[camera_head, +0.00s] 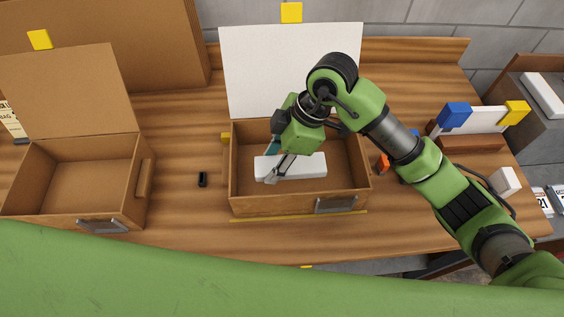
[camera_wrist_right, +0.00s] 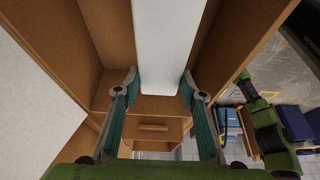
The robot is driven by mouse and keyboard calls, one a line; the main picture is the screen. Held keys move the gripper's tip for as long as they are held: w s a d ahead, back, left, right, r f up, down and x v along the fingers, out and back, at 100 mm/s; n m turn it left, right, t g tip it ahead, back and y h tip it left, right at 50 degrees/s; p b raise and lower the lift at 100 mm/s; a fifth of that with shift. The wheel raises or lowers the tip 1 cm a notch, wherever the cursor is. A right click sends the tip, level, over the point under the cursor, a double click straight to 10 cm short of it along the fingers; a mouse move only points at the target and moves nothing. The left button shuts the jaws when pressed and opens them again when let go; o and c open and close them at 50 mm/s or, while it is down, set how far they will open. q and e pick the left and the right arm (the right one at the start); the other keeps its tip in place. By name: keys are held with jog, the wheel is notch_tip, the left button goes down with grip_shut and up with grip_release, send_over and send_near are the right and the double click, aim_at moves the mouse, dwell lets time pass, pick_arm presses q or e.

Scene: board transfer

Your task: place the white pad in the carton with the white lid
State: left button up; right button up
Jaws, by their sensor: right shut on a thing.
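The carton with the white lid (camera_head: 245,202) stands open in the middle of the table, its white lid (camera_head: 262,70) raised at the back. The white pad (camera_head: 308,168) is inside the carton's outline, lying lengthwise left to right. My right gripper (camera_head: 272,165) reaches down over the carton and is shut on the pad. In the right wrist view the pad (camera_wrist_right: 168,45) sits between the two teal-padded fingers (camera_wrist_right: 160,88), with brown carton walls around it. I cannot tell whether the pad touches the carton floor. My left gripper is not in view.
Another open carton (camera_head: 85,187) with a brown lid (camera_head: 70,92) stands at the left. A blue block (camera_head: 455,114) and a yellow block (camera_head: 516,113) are at the right.

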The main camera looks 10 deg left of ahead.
jog(key=w+f, duration=0.1)
jog(key=w+d+f, duration=0.1)
jog(key=f, duration=0.1)
jog(key=shift+w+p, duration=0.1)
jog(key=shift+p, duration=0.2)
jog(key=f, duration=0.3)
jog(key=shift+w+d+f+p, duration=0.2)
jog(key=shift+w+f+p, duration=0.05)
jog(key=shift+f+p, duration=0.1)
jog(key=o, duration=0.9)
jog(key=shift+r, duration=0.1)
jog(key=b+v, duration=0.2)
jog(key=v, duration=1)
